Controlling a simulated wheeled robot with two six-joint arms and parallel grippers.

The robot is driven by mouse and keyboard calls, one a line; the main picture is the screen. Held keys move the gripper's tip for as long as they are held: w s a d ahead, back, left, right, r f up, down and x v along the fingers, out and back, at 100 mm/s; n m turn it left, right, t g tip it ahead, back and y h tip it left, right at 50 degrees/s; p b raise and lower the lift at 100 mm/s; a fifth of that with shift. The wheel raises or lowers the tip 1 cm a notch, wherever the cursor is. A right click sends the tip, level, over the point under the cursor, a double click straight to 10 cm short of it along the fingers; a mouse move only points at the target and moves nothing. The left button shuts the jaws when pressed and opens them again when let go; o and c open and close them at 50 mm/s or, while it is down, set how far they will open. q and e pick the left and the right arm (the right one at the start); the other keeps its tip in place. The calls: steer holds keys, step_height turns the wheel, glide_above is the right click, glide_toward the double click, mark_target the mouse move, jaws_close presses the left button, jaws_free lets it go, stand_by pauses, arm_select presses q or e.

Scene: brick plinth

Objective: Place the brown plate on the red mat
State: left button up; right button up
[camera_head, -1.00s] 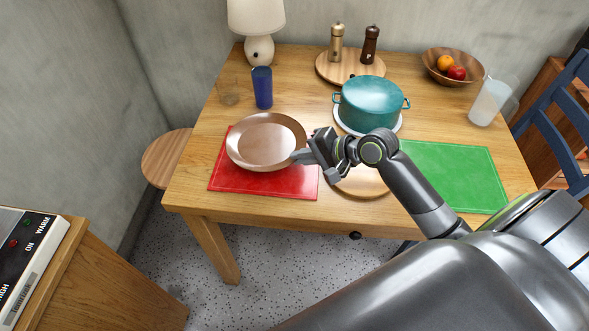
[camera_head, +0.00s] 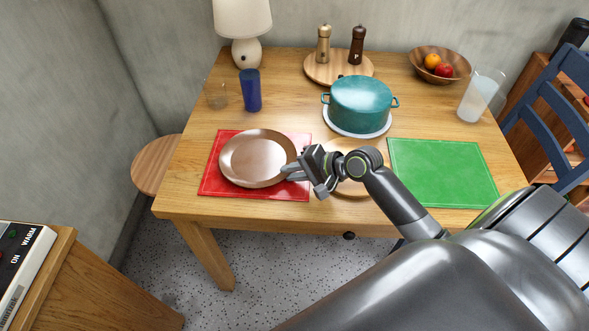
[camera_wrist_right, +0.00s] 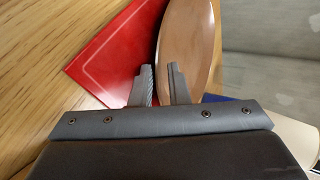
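The brown plate (camera_head: 257,155) is a shallow, coppery round dish. It sits over the left and middle part of the red mat (camera_head: 292,191), looking level and resting on it. My right gripper (camera_head: 292,172) is at the plate's right rim, with its two fingers apart. In the right wrist view, the fingers (camera_wrist_right: 160,80) stand on either side of the near edge of the plate (camera_wrist_right: 188,40), with a gap showing beside the rim. The red mat (camera_wrist_right: 115,45) shows to the left there. My left gripper is not in view.
A round wooden board (camera_head: 349,187) lies right of the red mat, partly behind my right arm. A teal pot (camera_head: 361,103) stands behind it, and a green mat (camera_head: 443,172) lies to the right. A blue cup (camera_head: 250,90) and clear glass (camera_head: 216,96) stand behind the plate.

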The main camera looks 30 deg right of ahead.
steer(key=shift+r, duration=0.1)
steer(key=p+v, duration=0.1)
steer(key=v, duration=1)
steer(key=shift+s+d+r, duration=0.25)
steer(key=shift+s+d, duration=0.1)
